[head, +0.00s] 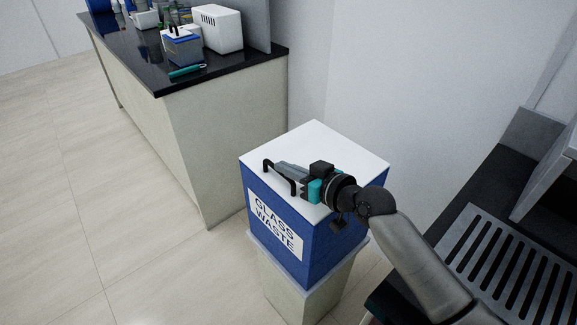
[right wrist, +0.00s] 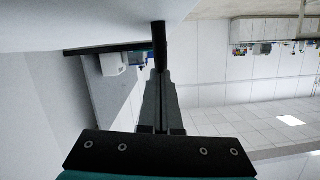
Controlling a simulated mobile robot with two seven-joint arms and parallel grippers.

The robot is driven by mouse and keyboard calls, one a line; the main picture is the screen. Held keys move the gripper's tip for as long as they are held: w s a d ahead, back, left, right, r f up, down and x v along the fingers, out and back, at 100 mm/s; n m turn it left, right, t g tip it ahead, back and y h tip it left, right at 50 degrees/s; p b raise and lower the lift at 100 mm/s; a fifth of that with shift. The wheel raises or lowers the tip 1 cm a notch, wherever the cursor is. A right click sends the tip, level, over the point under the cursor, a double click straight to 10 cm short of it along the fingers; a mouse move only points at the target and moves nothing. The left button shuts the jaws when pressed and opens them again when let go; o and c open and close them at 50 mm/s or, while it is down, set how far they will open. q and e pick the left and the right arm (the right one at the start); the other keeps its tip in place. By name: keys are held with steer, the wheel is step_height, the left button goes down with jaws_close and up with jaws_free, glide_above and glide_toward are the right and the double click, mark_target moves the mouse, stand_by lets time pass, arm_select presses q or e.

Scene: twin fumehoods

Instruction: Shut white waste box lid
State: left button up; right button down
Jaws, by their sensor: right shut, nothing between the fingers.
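The waste box (head: 330,243) is blue with a "GLASS WASTE" label and stands on a pale pedestal. Its white lid (head: 325,143) lies flat across the top and looks down, with no gap visible. A black bar handle (head: 267,167) sits at the lid's front left edge. My right gripper (head: 280,167) is shut and empty, low over the lid, with its fingertips at the handle. In the right wrist view the shut fingers (right wrist: 160,78) point at the dark handle bar (right wrist: 160,42); whether they touch it is unclear. My left gripper is out of view.
A black-topped bench (head: 225,62) with a white device (head: 217,28), a small blue-and-white box (head: 182,46) and a teal item (head: 187,71) stands behind left. A dark slotted worktop (head: 505,255) is at right. The floor at left is clear.

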steer(key=s+d+r+p, duration=0.4)
steer(key=s+d+r, duration=0.2)
steer(key=d, duration=0.1)
steer(key=shift+s+r, duration=0.2)
steer(key=shift+s, duration=0.2)
